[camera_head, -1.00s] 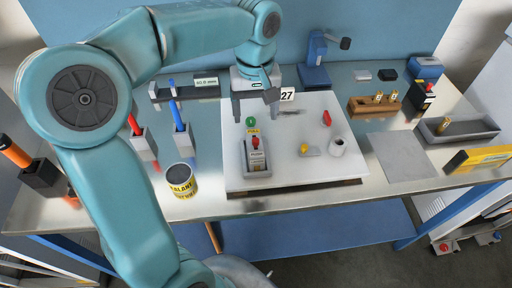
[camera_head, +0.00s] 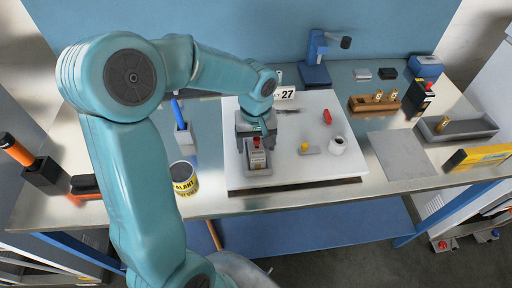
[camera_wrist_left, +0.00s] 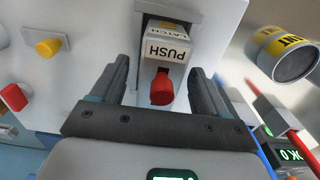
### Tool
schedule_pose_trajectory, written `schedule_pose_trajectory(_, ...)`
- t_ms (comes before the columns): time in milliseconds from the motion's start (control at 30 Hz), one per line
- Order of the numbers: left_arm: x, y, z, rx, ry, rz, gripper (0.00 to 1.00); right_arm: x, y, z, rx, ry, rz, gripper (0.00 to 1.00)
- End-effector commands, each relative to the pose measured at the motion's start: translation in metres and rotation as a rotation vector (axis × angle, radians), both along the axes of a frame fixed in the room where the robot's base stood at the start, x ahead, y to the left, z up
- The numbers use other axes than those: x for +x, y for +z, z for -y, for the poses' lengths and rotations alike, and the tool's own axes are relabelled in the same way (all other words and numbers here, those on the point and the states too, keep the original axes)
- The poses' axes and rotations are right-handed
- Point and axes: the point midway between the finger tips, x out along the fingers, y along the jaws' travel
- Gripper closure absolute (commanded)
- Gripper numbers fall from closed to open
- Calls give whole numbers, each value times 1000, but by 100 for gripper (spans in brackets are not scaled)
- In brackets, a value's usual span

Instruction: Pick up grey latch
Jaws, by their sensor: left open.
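The grey latch (camera_head: 257,159) stands in a grey holder (camera_head: 259,173) on the white board, with a red tip on top. In the left wrist view the latch (camera_wrist_left: 166,50) shows PUSH and LATCH labels and its red tip points toward me. My left gripper (camera_head: 256,143) is open and just above the latch. In the wrist view its two fingers (camera_wrist_left: 162,78) stand on either side of the latch and red tip, with gaps visible. Contact cannot be told. My right gripper is not in view.
A labelled can (camera_head: 184,178) stands left of the board. A bare grey plate (camera_head: 400,153) lies to its right.

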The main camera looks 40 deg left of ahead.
Motion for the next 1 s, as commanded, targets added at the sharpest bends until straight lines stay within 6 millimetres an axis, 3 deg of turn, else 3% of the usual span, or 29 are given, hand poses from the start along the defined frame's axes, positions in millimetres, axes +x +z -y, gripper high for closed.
schedule_pose_trajectory(67, 0, 0, 0, 0, 0, 0, 29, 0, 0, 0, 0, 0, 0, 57)
schedule_pose_trajectory(267, 0, 0, 0, 0, 0, 0, 94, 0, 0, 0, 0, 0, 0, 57)
schedule_pose_trajectory(667, 1, 10, 0, 1, 0, 2, 94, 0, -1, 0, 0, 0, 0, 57)
schedule_pose_trajectory(867, 2, 47, 0, 2, 0, 9, 94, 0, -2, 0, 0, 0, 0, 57)
schedule_pose_trajectory(1000, 1, 91, 0, 1, 0, 10, 94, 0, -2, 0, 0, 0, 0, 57)
